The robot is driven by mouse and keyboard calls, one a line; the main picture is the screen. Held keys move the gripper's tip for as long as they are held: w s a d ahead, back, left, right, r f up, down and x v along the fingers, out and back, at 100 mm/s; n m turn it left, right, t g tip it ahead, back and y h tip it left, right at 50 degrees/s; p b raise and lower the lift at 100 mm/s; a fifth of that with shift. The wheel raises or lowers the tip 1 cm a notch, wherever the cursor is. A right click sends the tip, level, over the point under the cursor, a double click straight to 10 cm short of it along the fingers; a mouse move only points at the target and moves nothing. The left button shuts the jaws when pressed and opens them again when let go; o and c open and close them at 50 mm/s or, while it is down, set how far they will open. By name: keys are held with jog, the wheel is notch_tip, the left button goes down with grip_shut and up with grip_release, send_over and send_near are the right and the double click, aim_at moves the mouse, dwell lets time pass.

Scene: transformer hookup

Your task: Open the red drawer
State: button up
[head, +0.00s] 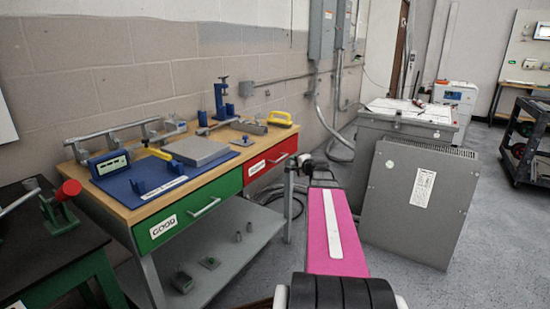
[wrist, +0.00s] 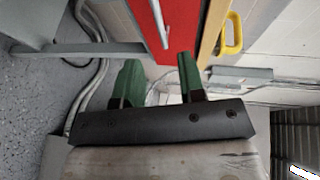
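The red drawer (head: 268,163) is in the right half of the wooden-topped workbench, beside the green drawer. Its front looks flush with the bench. It has a white label and a pale bar handle (head: 278,159). In the wrist view the red front (wrist: 150,14) is at the top, with the handle (wrist: 160,22) running along it. My gripper (wrist: 157,62) has two green fingers spread apart with nothing between them. The fingertips are just short of the drawer front and handle, not visibly touching. In the head view the fingers are small and hard to make out near the drawer's right end.
The green drawer (head: 190,209) marked GOOD is on the left. The bench top (head: 128,211) holds a blue mat, a grey block and a yellow-handled tool (head: 280,119). A large grey cabinet (head: 415,200) stands right of my arm. A dark table (head: 40,255) is at far left.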

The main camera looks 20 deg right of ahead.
aim_at(282, 158)
jog(key=x, duration=1)
jog(key=shift+w+a+f, duration=0.1)
jog(key=shift+w, duration=0.15)
jog(key=shift+c, duration=0.4)
jog(key=shift+s, duration=0.1)
grip_shut()
